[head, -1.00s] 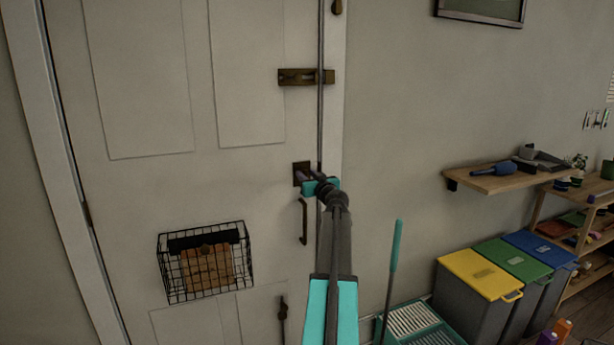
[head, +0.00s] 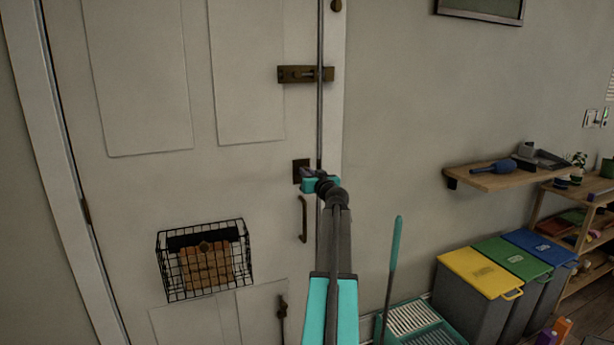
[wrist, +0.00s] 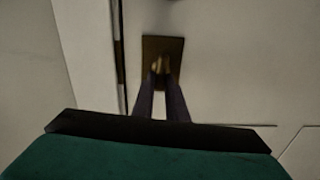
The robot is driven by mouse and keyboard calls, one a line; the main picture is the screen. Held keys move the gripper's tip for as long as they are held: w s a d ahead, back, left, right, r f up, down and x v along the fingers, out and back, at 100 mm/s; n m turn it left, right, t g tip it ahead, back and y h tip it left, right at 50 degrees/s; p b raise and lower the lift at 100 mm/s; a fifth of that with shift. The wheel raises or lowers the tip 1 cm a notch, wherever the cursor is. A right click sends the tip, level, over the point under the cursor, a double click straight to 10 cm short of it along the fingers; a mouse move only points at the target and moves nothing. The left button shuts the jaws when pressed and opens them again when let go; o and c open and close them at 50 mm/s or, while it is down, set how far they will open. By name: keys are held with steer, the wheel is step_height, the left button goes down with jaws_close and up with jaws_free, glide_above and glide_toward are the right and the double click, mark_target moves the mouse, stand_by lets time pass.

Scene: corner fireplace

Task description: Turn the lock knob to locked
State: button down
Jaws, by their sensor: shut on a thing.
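The lock's dark square plate (head: 298,171) is on the right side of the door, above the door handle. It also shows in the wrist view (wrist: 176,45), with the small brass lock knob (wrist: 159,66) in front of it. My gripper (wrist: 160,76) is shut on the knob, one finger on each side. In the head view my gripper (head: 305,174) reaches the plate from the right and hides the knob. The fingers cover much of the knob, so I cannot tell which way it is turned.
A curved door handle (head: 303,219) is just below the lock, and a brass slide bolt (head: 305,74) is above. A wire basket (head: 205,260) hangs on the door. A shelf (head: 500,180) and several bins (head: 478,285) stand at the right.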

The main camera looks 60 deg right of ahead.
steer(key=shift+s+d+f+m+b, duration=0.2)
steer(key=shift+m+b, duration=0.25)
steer(key=shift+m, duration=2.4)
steer(key=shift+s+d+f+m+b, duration=0.1)
steer(key=shift+d+f+m+b, duration=0.3)
steer(key=shift+m, duration=2.5)
steer(key=shift+s+f+m+b, duration=0.15)
steer(key=shift+m+b, duration=0.4)
steer(key=shift+m, duration=2.3)
steer(key=c, duration=1.8)
jaws_free()
steer(key=shift+o, duration=0.2)
steer(key=shift+a, duration=0.1)
